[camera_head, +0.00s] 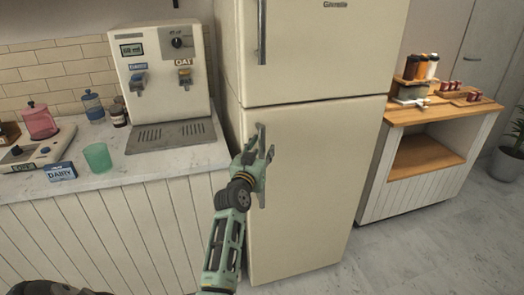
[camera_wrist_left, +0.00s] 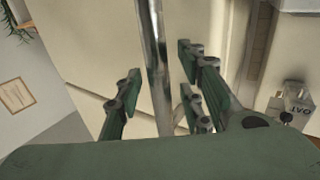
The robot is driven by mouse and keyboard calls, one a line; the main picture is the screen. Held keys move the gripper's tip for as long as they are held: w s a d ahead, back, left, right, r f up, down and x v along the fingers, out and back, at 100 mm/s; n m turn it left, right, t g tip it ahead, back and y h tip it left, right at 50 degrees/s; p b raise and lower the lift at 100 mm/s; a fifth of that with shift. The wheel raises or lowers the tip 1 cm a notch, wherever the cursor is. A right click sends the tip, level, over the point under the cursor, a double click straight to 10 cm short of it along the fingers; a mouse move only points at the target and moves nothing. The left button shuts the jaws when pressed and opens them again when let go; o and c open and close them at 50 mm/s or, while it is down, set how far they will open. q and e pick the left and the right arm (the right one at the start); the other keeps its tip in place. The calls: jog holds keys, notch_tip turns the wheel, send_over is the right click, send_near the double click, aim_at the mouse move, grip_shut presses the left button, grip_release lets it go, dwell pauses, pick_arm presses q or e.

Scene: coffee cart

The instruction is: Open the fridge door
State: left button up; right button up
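The cream fridge stands in the middle of the head view, with an upper door (camera_head: 320,60) and a larger lower door (camera_head: 310,190), both closed. A vertical metal handle (camera_head: 262,198) runs along the left edge of the lower door; the upper door has its own handle (camera_head: 262,35). My left gripper (camera_head: 264,160) is at the lower door's handle. In the left wrist view the handle bar (camera_wrist_left: 155,60) passes between the open fingers of the left gripper (camera_wrist_left: 157,92), with a visible gap on both sides. My right gripper is not in view.
Left of the fridge, a counter (camera_head: 120,178) holds a dispenser (camera_head: 160,70), a green cup (camera_head: 97,157), a pink jar (camera_head: 39,122) and a scale. Right of it stands a wooden-topped cart (camera_head: 440,112) with bottles. The floor (camera_head: 400,250) in front of the fridge and cart looks clear.

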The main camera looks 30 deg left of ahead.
pick_arm(q)
grip_shut()
jog(key=shift+d+f, duration=0.1)
dwell(0.6)
